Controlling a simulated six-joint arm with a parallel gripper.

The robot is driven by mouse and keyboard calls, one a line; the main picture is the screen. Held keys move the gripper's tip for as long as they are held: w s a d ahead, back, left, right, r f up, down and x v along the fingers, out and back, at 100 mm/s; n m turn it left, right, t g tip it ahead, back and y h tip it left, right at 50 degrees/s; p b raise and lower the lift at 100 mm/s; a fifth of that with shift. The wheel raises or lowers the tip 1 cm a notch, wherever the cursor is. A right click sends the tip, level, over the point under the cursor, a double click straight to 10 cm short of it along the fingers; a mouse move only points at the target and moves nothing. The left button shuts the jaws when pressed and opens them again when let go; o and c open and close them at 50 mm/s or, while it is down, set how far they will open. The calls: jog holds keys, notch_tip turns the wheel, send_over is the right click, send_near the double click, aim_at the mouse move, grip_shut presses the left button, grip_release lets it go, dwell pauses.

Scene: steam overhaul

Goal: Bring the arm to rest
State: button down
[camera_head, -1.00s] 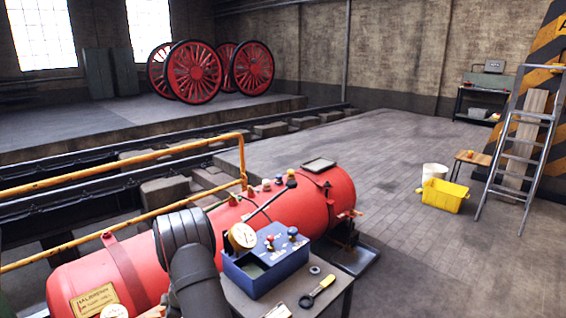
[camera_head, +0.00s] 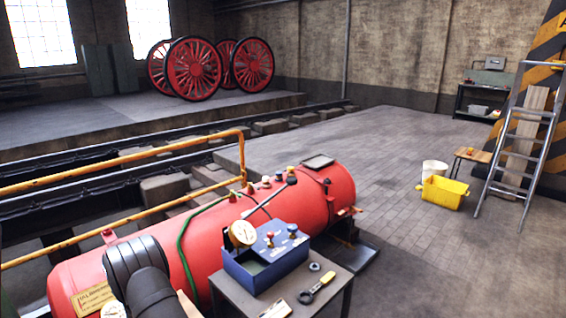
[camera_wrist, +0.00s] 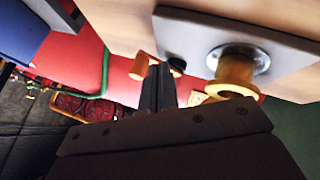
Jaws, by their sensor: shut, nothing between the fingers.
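My gripper (camera_wrist: 160,90) shows in the wrist view with its two dark fingers together and nothing between them. In the head view my dark grey arm rises at the bottom left, in front of the red tank (camera_head: 325,190), and my gripper is not visible there. In the wrist view a pale board with a grey plate (camera_wrist: 200,38) and a brass fitting (camera_wrist: 237,72) lies close beyond the fingers. A smaller orange-brown peg (camera_wrist: 139,66) is just left of the fingertips. I cannot tell whether the fingers touch anything.
A blue box (camera_head: 262,268) with knobs and a gauge (camera_head: 243,233) stands on a grey table (camera_head: 338,296) beside the tank. A green hose (camera_head: 183,245) loops over the tank. A yellow railing (camera_head: 120,172) runs behind. The floor at right is open, with a yellow crate (camera_head: 443,193) and ladder (camera_head: 515,150).

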jog(key=s+a+m+h, duration=0.1)
jog(key=s+a, duration=0.1)
jog(key=shift+s+a+f+m, duration=0.15)
jog(key=shift+s+a+m, duration=0.15)
jog(key=shift+m, duration=0.1)
jog(key=shift+a+m+h, duration=0.1)
jog(key=shift+m+h, duration=0.2)
jog(key=shift+m, duration=0.1)
jog(key=shift+v, duration=3)
jog(key=shift+s+a+f, duration=0.1)
jog(key=shift+s, duration=0.05)
jog(key=shift+f, duration=0.1)
